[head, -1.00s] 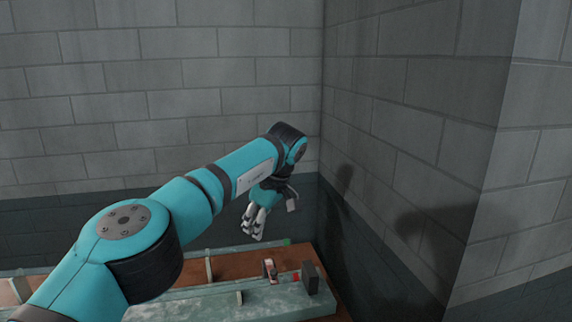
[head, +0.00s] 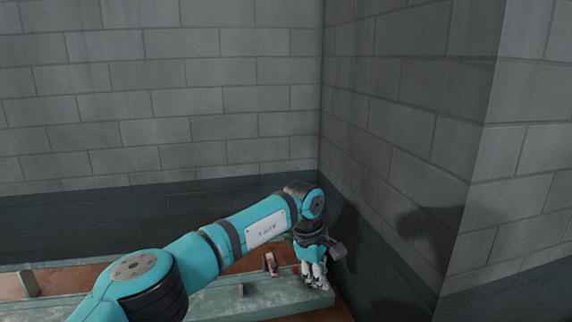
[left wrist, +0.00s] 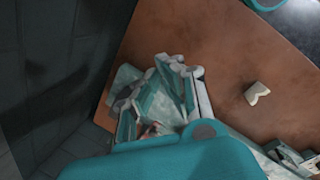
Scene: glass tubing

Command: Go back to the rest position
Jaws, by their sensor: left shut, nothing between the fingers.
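My left gripper (head: 317,281) hangs at the end of the teal arm in the head view, fingers pointing down, at the right end of the bench. It is shut and empty. In the left wrist view its grey-and-teal fingers (left wrist: 165,93) show over the brown bench top, partly behind a teal part of my arm. I cannot tell whether the fingertips touch the grey-green bar under them. My right gripper is in neither view.
A grey-green bar (head: 215,299) runs along the brown bench. A small pinkish-black piece (head: 270,264) and a small block (head: 241,290) stand left of the gripper. A pale piece (left wrist: 257,93) lies on the bench. A dark wall (head: 385,262) rises close on the right.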

